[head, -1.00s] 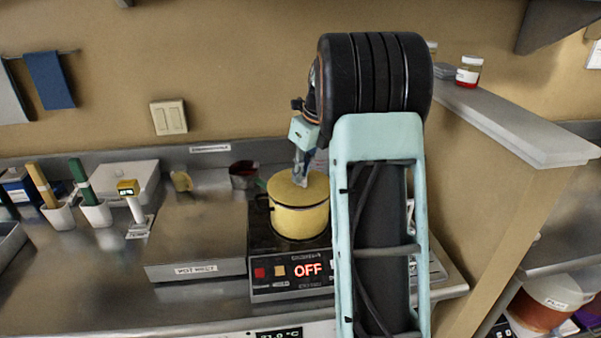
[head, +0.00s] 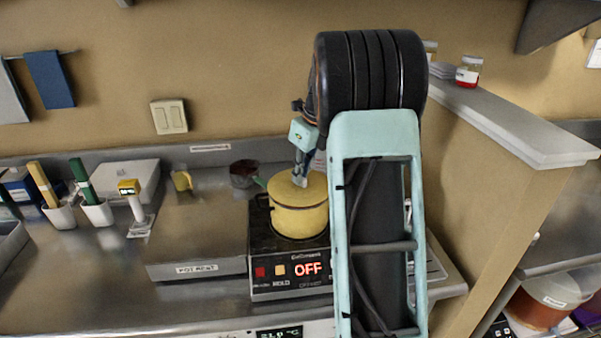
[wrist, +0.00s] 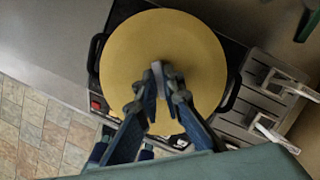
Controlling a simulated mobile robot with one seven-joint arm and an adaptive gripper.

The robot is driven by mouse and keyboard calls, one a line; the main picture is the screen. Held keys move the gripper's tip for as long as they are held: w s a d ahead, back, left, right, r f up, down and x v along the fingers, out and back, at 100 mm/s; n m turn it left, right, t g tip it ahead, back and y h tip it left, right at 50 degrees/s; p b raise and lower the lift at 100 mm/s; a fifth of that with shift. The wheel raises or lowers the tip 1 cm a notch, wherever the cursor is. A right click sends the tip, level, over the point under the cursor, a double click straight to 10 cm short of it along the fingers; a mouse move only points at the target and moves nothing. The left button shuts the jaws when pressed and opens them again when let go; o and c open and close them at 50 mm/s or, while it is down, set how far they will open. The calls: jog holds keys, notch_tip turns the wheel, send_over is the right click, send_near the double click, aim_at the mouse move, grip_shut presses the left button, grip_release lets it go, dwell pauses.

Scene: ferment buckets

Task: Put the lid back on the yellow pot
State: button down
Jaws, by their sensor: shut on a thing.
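The yellow pot (head: 299,217) stands on the black hot plate, whose display reads OFF. The yellow lid (head: 283,189) lies over the pot's mouth, looking level; it also fills the middle of the wrist view (wrist: 165,45). I cannot tell whether it is fully seated on the rim. My gripper (head: 300,182) points down at the lid's centre. In the wrist view my gripper (wrist: 158,80) has its blue fingers shut on the lid's grey knob. The pot's dark handles stick out on both sides beneath the lid.
The hot plate (head: 290,270) sits right of a steel box labelled HOT REST (head: 197,268). A raised ledge (head: 510,125) bounds the right. The counter at left front is clear.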

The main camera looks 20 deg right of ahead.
dwell(0.3)
jog(key=c, duration=2)
grip_release()
jog(key=shift+o, duration=0.5)
jog(key=o, duration=0.4)
jog(key=shift+r+p, duration=2.3)
jog(key=shift+r, duration=1.2)
